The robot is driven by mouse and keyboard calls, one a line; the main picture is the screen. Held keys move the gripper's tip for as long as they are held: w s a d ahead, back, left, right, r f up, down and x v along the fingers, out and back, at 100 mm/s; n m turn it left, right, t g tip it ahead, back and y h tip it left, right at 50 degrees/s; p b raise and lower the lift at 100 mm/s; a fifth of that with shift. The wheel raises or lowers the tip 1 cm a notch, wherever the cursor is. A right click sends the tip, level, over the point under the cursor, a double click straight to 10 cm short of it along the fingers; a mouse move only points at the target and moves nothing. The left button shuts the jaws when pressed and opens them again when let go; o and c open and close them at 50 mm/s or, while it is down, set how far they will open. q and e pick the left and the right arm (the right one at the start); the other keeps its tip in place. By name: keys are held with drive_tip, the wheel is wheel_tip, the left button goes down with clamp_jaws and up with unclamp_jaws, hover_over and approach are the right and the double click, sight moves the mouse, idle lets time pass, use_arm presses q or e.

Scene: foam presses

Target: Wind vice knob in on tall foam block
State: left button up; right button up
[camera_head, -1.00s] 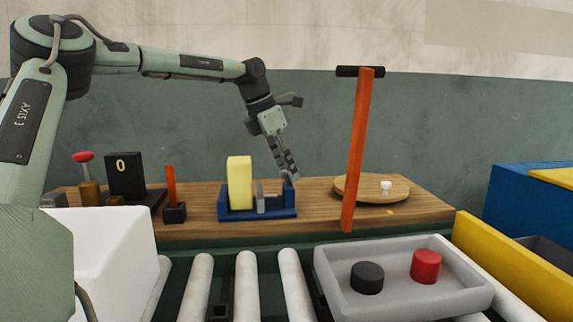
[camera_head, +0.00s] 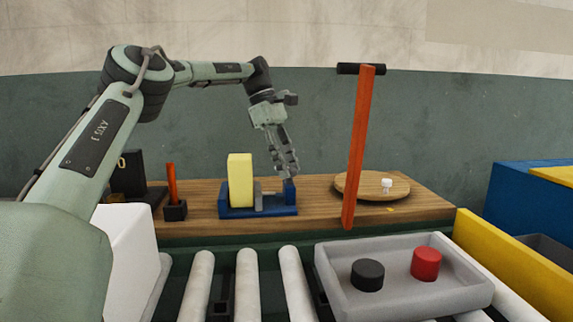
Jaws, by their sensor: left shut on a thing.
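The tall yellow foam block (camera_head: 240,181) stands upright in the blue vice (camera_head: 236,212), at its left end. A grey jaw (camera_head: 258,196) stands just right of the block; whether it touches the foam is too small to tell. The vice's blue right end post (camera_head: 290,191) rises beside my left gripper's tips. My left gripper (camera_head: 290,176) points down at the right end of the vice and is shut on the vice knob, which its fingers mostly hide. My right gripper is not in view.
The vice stands on a wooden bench (camera_head: 325,208). An orange lever (camera_head: 358,150) rises to the right, before a round wooden board (camera_head: 352,188) with a white knob. An orange stick in a black holder (camera_head: 175,211) stands left. Rollers and a grey tray (camera_head: 330,270) lie in front.

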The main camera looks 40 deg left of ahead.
use_arm(q)
drive_tip(key=shift+w+m+g, duration=0.15)
drive_tip(key=shift+m+g, duration=0.75)
drive_tip(key=shift+m, duration=1.3)
drive_tip(key=o, duration=1.1)
drive_tip(key=shift+o, duration=0.2)
drive_tip(key=shift+r, duration=0.1)
